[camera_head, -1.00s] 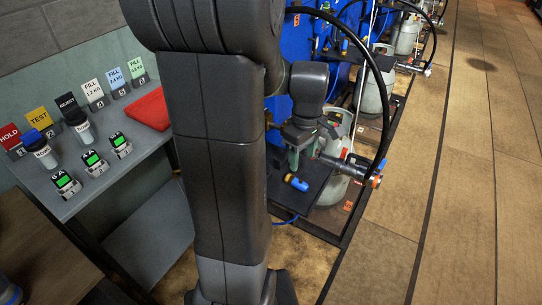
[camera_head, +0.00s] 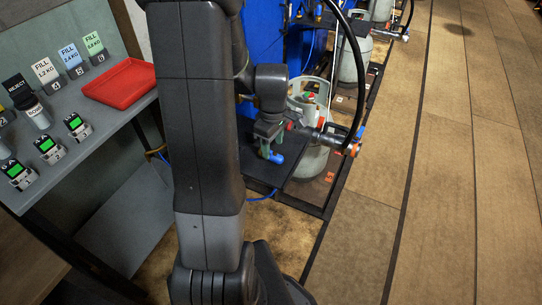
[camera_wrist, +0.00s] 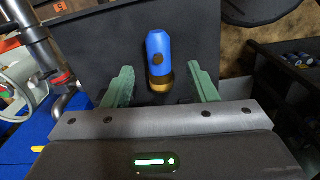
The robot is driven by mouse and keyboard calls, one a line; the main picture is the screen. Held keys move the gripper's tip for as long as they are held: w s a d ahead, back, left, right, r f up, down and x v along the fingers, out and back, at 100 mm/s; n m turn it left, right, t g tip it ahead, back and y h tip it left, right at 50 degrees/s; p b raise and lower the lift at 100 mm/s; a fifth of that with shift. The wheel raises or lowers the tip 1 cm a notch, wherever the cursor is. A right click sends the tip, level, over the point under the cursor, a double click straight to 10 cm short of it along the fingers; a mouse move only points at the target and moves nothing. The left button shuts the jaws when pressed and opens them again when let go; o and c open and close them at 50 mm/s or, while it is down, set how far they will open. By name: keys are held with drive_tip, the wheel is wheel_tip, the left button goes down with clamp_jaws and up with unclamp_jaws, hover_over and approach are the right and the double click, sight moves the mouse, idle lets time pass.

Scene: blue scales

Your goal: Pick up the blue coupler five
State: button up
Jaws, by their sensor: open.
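The blue coupler (camera_wrist: 158,48) lies on a black shelf (camera_wrist: 205,25) and has a brass-coloured end towards my gripper. I cannot read a number on it. My gripper (camera_wrist: 160,85) is open, its two green fingers on either side of the coupler's brass end with a gap on each side. In the head view the coupler (camera_head: 275,157) shows as a small blue piece just under my gripper (camera_head: 268,148), which partly covers it.
A grey and white cylinder (camera_head: 312,150) with a hose and pipe fitting (camera_head: 340,143) stands right beside the shelf. A blue panel rises behind. A grey bench at left holds a red tray (camera_head: 120,82), several labelled cards and small devices with green screens.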

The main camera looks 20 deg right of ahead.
sight(272, 153)
wheel_tip(272, 153, down, 4)
drive_tip(key=shift+w+r, duration=0.15)
clamp_jaws()
wheel_tip(272, 153, up, 11)
drive_tip(key=p, duration=0.2)
drive_tip(key=s+d+r+p, duration=0.6)
drive_tip(key=s+d+r, duration=0.1)
drive_tip(key=s, duration=0.2)
drive_tip(key=shift+d, duration=0.35)
idle(0.9)
drive_tip(key=shift+s, duration=0.1)
